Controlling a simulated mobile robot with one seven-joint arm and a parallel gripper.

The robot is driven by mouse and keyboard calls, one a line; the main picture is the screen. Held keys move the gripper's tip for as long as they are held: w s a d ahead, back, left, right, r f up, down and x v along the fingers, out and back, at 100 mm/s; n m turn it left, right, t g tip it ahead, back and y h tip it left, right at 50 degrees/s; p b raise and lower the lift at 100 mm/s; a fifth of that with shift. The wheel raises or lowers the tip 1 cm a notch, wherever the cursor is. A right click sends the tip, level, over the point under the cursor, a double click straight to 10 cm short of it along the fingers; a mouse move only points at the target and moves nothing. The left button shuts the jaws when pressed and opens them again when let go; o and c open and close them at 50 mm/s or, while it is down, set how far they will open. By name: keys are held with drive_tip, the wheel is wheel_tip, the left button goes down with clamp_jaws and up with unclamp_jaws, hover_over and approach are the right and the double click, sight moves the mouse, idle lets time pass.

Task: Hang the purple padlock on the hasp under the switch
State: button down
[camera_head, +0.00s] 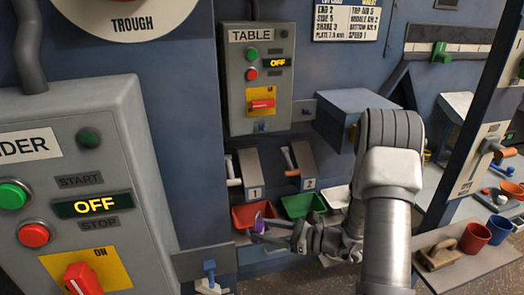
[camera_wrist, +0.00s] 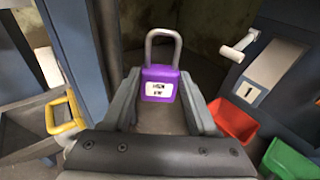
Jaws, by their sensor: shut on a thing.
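The purple padlock (camera_wrist: 159,86) is held between the two fingers of my gripper (camera_wrist: 160,97) in the wrist view. Its closed-looking grey shackle points up and away, and a white label is on its body. In the head view my gripper (camera_head: 268,232) is low in front of the red bin, with a bit of the padlock (camera_head: 259,224) showing at its tip. The TABLE box has a red switch (camera_head: 262,104) on a yellow plate, with a small hasp (camera_head: 262,127) under it. Another red switch (camera_head: 83,279) is at lower left; a small blue-grey fitting (camera_head: 209,272) is beside it.
A red bin (camera_head: 253,214) and a green bin (camera_head: 303,205) stand below levers marked 1 and 2. A blue box (camera_head: 357,108) juts from the wall right of the TABLE panel. A shelf with mugs (camera_head: 473,238) is at right. A yellow handle (camera_wrist: 65,115) shows at left in the wrist view.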

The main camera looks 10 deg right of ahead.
drive_tip(key=w+d+r+m+t+h+p, duration=0.2)
drive_tip(key=w+r, duration=0.5)
drive_tip(key=w, duration=0.4)
drive_tip(key=w+d+r+m+t+h+p, duration=0.3)
drive_tip(key=w+d+r+h+p, duration=0.1)
drive_tip(key=w, duration=0.7)
wheel_tip(320, 180, up, 3)
drive_tip(key=d+p, duration=0.1)
drive_tip(key=p, duration=0.2)
drive_tip(key=shift+w+f+m, duration=0.15)
drive_tip(key=shift+m, duration=0.15)
drive_tip(key=shift+w+d, duration=0.1)
drive_tip(key=shift+w, duration=0.15)
drive_tip(key=shift+w+b, duration=0.9)
drive_tip(key=shift+w, duration=0.7)
drive_tip(key=shift+f+b, duration=0.8)
drive_tip(key=shift+b, duration=0.1)
drive_tip(key=shift+c, duration=0.5)
unclamp_jaws()
